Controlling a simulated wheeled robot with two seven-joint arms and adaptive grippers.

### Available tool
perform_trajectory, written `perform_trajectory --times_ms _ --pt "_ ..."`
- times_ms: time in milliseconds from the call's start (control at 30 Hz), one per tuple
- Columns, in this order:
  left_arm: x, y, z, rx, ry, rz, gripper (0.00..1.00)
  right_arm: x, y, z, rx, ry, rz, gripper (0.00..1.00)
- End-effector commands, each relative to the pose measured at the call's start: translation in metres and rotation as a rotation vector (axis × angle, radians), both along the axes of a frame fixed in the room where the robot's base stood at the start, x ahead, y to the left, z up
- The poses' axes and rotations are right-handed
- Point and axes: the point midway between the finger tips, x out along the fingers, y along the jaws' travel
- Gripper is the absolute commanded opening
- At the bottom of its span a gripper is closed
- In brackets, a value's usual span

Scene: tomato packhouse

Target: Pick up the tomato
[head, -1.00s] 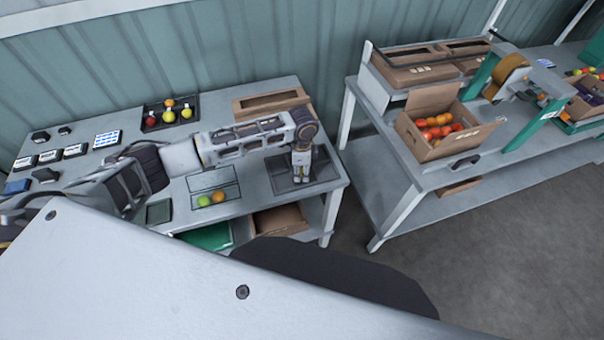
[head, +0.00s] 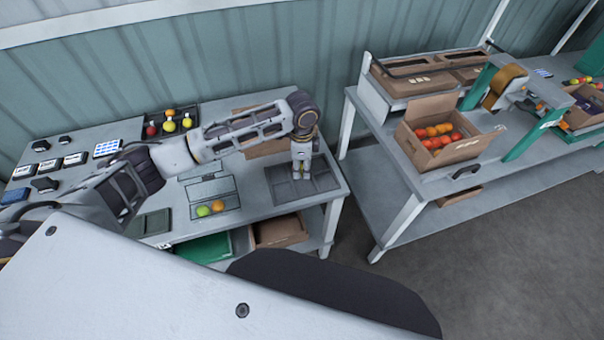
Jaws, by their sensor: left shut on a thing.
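My left gripper (head: 301,172) points down over the dark divided tray (head: 325,182) at the right end of the grey table. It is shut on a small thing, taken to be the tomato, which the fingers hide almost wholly. A black tray (head: 150,121) at the back holds several red, orange and yellow fruits. My right gripper does not show.
A cardboard box (head: 255,146) stands behind the arm. Small devices and cards (head: 75,158) lie on the table's left. A second bench (head: 400,150) on the right carries an open carton (head: 450,155) of tomatoes. A floor gap separates the tables.

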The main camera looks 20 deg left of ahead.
Motion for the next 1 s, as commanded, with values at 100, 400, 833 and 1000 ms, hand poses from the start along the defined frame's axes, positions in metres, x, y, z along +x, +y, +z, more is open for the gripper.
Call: perform_trajectory --times_ms 100,400,833,1000 --pt "0.0 0.0 0.013 0.0 -0.001 0.0 0.26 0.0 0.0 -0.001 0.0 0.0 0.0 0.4" --pt "0.0 0.0 0.024 0.0 0.0 0.001 0.26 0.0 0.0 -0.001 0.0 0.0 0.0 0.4" --pt "0.0 0.0 0.023 0.001 0.0 0.001 0.26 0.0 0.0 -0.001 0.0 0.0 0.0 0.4" --pt "0.0 0.0 0.023 0.001 0.0 0.001 0.26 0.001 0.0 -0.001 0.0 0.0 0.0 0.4"
